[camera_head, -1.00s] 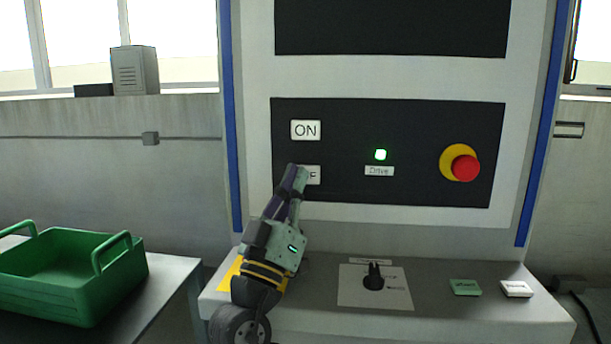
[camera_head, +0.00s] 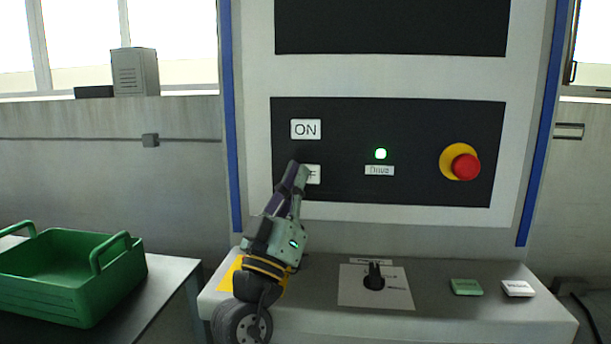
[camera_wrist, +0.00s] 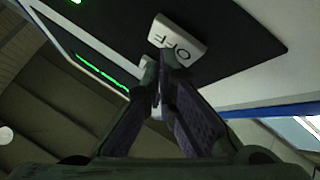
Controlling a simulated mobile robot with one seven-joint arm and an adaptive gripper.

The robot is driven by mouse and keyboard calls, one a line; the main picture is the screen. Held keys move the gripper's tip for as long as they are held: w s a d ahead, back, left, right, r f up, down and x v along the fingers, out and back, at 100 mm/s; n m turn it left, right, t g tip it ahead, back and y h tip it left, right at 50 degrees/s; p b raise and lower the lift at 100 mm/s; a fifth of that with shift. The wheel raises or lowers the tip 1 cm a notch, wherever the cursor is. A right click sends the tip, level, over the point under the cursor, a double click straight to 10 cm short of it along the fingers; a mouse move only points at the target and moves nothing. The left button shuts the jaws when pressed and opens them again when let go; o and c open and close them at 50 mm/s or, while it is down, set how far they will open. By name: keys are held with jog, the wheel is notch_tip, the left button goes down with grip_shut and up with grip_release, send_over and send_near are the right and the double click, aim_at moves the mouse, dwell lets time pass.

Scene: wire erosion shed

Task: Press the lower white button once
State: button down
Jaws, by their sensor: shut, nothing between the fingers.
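The lower white button (camera_head: 315,174), lettered OFF, sits on the black panel below the white ON button (camera_head: 305,129). My gripper (camera_head: 299,168) is shut, its fingertips in front of the lower button and hiding its left part. In the wrist view the OFF button (camera_wrist: 178,40) stands out from the panel, and the shut fingertips (camera_wrist: 163,62) are at its near edge. I cannot tell whether they touch it.
A green lamp (camera_head: 380,154) glows above the Drive label (camera_head: 379,170). A red emergency knob (camera_head: 465,167) on yellow is at right. Below, a ledge (camera_head: 440,315) carries a black rotary switch (camera_head: 374,277) and two small buttons. A green crate (camera_head: 60,290) stands at left.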

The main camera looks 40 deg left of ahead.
jog(key=shift+w+a+b, duration=0.15)
jog(key=shift+w+b, duration=0.15)
jog(key=shift+w, duration=0.2)
dwell(0.8)
jog(key=shift+f, duration=0.1)
jog(key=shift+s+d+f+b, duration=0.3)
jog(key=shift+s+f+b, duration=0.05)
jog(key=shift+s, duration=0.15)
jog(key=shift+s+d+r, duration=0.1)
jog(key=shift+s+d, duration=0.35)
jog(key=shift+s, duration=0.3)
jog(key=shift+s+d, duration=0.4)
jog(key=shift+s, duration=0.4)
jog(key=shift+s+d+r, duration=0.1)
jog(key=shift+s+d, duration=0.35)
jog(key=shift+s, duration=0.3)
